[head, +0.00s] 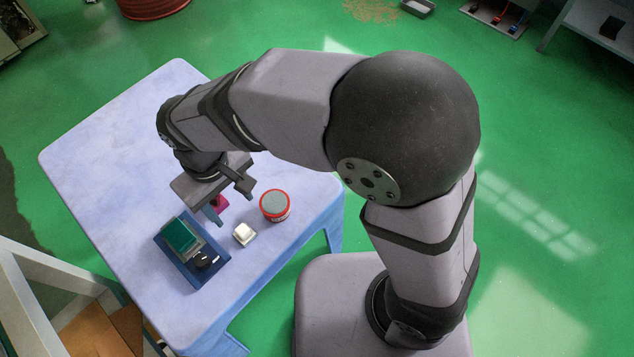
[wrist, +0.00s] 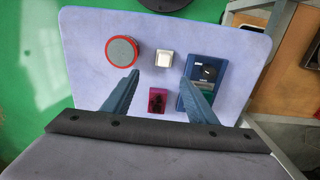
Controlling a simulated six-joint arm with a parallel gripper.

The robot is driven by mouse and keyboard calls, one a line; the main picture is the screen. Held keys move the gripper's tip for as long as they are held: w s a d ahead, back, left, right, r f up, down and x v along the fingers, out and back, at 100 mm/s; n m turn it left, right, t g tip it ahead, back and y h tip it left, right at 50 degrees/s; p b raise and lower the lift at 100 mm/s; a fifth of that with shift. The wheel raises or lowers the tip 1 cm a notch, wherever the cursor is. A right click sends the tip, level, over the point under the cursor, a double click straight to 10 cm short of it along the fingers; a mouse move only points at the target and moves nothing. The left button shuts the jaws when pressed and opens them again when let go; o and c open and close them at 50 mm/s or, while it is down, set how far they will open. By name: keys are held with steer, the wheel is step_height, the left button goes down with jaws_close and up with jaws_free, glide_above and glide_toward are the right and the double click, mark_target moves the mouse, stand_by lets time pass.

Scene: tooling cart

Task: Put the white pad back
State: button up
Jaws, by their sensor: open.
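The white pad (head: 243,234) is a small white block lying on the table, right of a blue tray (head: 190,277). In the wrist view the pad (wrist: 164,59) lies between a red-rimmed round tin and the tray (wrist: 194,62). The tray holds a teal block (head: 182,236) and a black rounded piece (head: 206,260). My gripper (head: 228,200) is open and empty above the table. In the wrist view the pad shows just beyond the gap between my fingertips (wrist: 159,77). The left part of the tray is partly hidden by a finger there.
The red-rimmed tin (head: 275,205) with a grey top stands right of the pad, near the table edge. A magenta block (head: 220,202) lies partly hidden under my gripper; it shows whole in the wrist view (wrist: 157,100). The far left of the table (head: 110,140) is clear.

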steer(key=w+d+m, duration=0.2)
steer(key=w+d, duration=0.1)
steer(key=d, duration=0.6)
steer(key=w+d+m, duration=0.2)
steer(key=d+m, duration=0.1)
steer(key=d, duration=0.5)
steer(key=s+d+f+m, duration=0.1)
steer(key=s+d+m, duration=0.1)
steer(key=d, duration=0.4)
steer(key=s+d+f+m, duration=0.1)
steer(key=d, duration=0.6)
steer(key=shift+s+m, duration=0.4)
step_height(320, 180, up, 19)
steer(key=p, duration=1.8)
steer(key=shift+f+p, duration=0.15)
steer(key=shift+p, duration=0.25)
